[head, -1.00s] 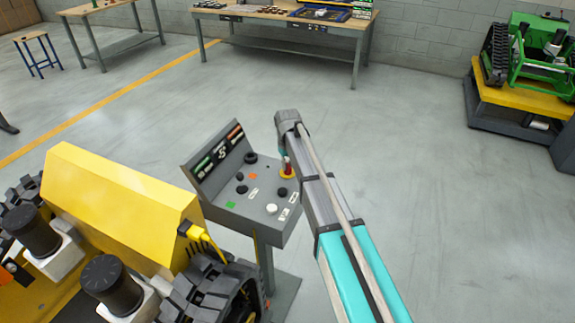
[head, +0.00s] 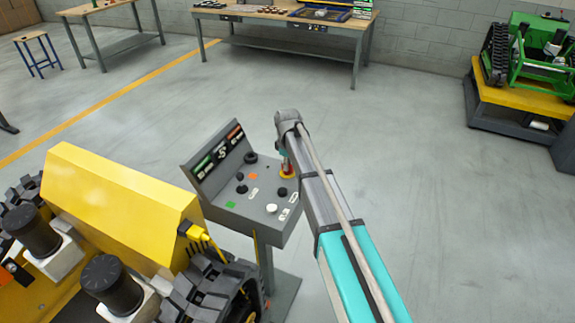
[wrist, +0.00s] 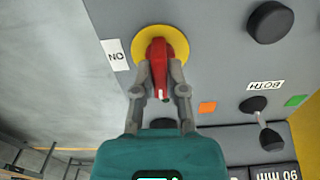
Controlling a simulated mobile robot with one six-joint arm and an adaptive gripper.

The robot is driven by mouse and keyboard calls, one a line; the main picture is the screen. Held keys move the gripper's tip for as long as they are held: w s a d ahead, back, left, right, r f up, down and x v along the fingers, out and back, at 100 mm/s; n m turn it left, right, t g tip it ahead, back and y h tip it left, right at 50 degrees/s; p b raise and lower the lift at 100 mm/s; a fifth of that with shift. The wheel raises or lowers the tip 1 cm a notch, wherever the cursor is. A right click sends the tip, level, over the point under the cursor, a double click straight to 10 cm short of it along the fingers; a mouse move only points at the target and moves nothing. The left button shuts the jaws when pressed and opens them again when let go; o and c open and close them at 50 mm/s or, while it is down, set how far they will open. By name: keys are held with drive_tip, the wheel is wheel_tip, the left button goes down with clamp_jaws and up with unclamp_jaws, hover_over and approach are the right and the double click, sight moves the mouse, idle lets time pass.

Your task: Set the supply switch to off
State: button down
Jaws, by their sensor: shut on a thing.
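The supply switch, a red rotary handle (wrist: 158,65) on a yellow round plate (wrist: 174,28), is on the grey sloped panel (wrist: 212,60). In the wrist view a white label (wrist: 115,55) reading "ON" upside down lies left of the plate. The handle's white-marked end (wrist: 163,98) points down towards my gripper, slightly right. My gripper (wrist: 157,82) has one finger on each side of the handle and is shut on it. In the head view the yellow plate (head: 287,176) shows at the panel's right side, partly hidden by my arm.
The control console (head: 233,188) has several black knobs, a white button (head: 271,208) and a raised display board (head: 217,149). A yellow tracked machine (head: 120,195) stands close on the left, with a cable near the console. Open floor lies to the right.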

drive_tip(key=shift+n, duration=0.3)
drive_tip(key=c, duration=0.7)
unclamp_jaws()
